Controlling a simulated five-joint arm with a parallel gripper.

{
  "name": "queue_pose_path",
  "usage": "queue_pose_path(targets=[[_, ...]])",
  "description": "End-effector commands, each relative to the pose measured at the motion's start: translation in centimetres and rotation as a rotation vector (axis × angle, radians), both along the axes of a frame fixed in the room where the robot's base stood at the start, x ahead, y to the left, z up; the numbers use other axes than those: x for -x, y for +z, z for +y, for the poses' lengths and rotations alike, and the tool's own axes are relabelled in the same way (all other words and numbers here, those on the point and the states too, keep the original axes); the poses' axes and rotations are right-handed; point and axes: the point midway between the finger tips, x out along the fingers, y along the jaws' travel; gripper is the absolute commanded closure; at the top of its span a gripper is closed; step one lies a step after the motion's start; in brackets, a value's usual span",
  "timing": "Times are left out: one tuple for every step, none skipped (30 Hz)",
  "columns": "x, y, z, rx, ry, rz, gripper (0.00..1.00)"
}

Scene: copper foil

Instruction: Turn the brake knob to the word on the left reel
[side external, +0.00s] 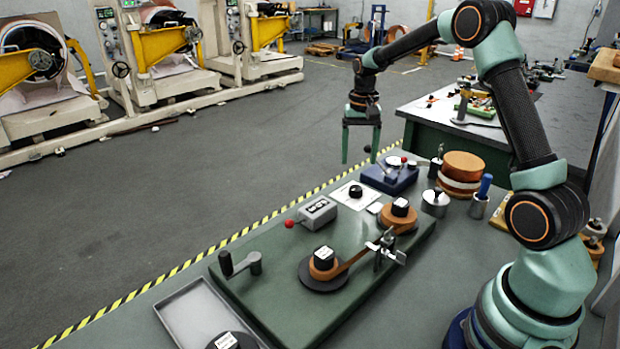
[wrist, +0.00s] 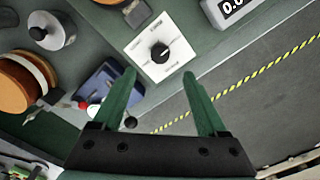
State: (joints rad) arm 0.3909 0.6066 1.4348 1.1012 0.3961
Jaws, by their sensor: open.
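The brake knob (side external: 355,191) is a small black dial on a white square plate (side external: 345,198) with printed words at its edges. It also shows in the wrist view (wrist: 160,52), with a pale pointer mark; the words are too small to read. The left reel (side external: 323,262) is copper-coloured on a black disc, with a black block on top bearing a white label I cannot read. A copper strip runs from it toward the right reel (side external: 400,213). My gripper (side external: 360,160) is open and empty, pointing down, above the bench and apart from the knob.
A grey counter box (side external: 318,212) with a red-balled lever stands left of the knob plate. A blue device (side external: 390,178) with a red ball is behind it. A hand crank (side external: 240,263), a clamp post (side external: 382,250) and a grey tray (side external: 185,310) are nearer. A copper roll (side external: 462,166) stands right.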

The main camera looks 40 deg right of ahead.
Motion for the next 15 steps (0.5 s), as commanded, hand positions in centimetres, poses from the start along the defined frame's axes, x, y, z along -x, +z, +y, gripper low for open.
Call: queue_pose_path(targets=[[0.1,-1.1,0.1,-0.001,0.001,0.004,0.24],[0.1,-1.8,0.1,-0.001,0.001,0.004,0.24],[0.1,-2.5,0.1,-0.002,0.001,0.005,0.24],[0.1,-3.1,0.1,-0.001,0.001,0.004,0.24],[0.1,-3.8,0.1,-0.002,0.001,0.005,0.24],[0.1,-4.5,0.1,-0.001,0.001,0.004,0.24],[0.1,-5.0,0.1,-0.001,0.001,0.004,0.24],[0.1,-5.6,0.1,-0.001,0.001,0.003,0.24],[0.1,-6.2,0.1,-0.001,0.001,0.003,0.24],[0.1,-6.6,0.1,-0.001,0.001,0.003,0.24],[0.1,-7.0,0.1,-0.001,0.001,0.002,0.24],[0.1,-7.5,0.1,-0.001,0.001,0.002,0.24],[0.0,-7.8,0.1,-0.001,0.001,0.002,0.24],[0.0,-8.1,0.1,-0.001,0.001,0.001,0.24],[0.0,-8.4,0.1,-0.001,0.001,0.001,0.24]])
